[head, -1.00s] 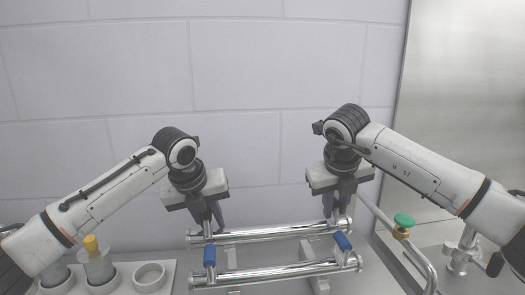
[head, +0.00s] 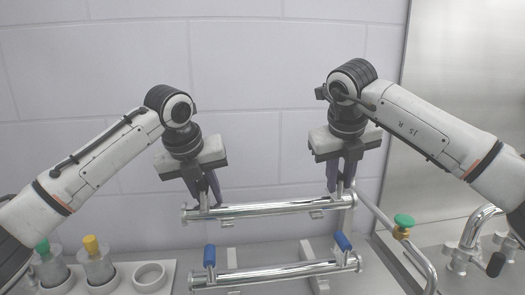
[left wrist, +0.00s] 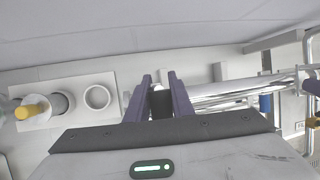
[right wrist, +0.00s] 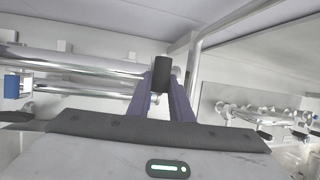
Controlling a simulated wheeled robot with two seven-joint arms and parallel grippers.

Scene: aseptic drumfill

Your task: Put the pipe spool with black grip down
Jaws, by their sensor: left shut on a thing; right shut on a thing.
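The pipe spool with black grip (head: 268,209) is a shiny metal tube held roughly level between my two grippers, above and behind the spool with blue grips. My left gripper (head: 208,202) is shut on its left black grip (left wrist: 161,103). My right gripper (head: 341,186) is shut on its right black grip (right wrist: 161,72). In the left wrist view the tube (left wrist: 225,92) runs off to the right; in the right wrist view it (right wrist: 75,62) runs off to the left. The fingers hide parts of the grips.
A second spool with blue grips (head: 275,271) lies in front on pale supports (head: 307,250). A white rack (head: 180,275) with green- and yellow-capped bottles and an empty ring stands at left. A bent pipe with a green knob (head: 404,220) is close at right. A wall is behind.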

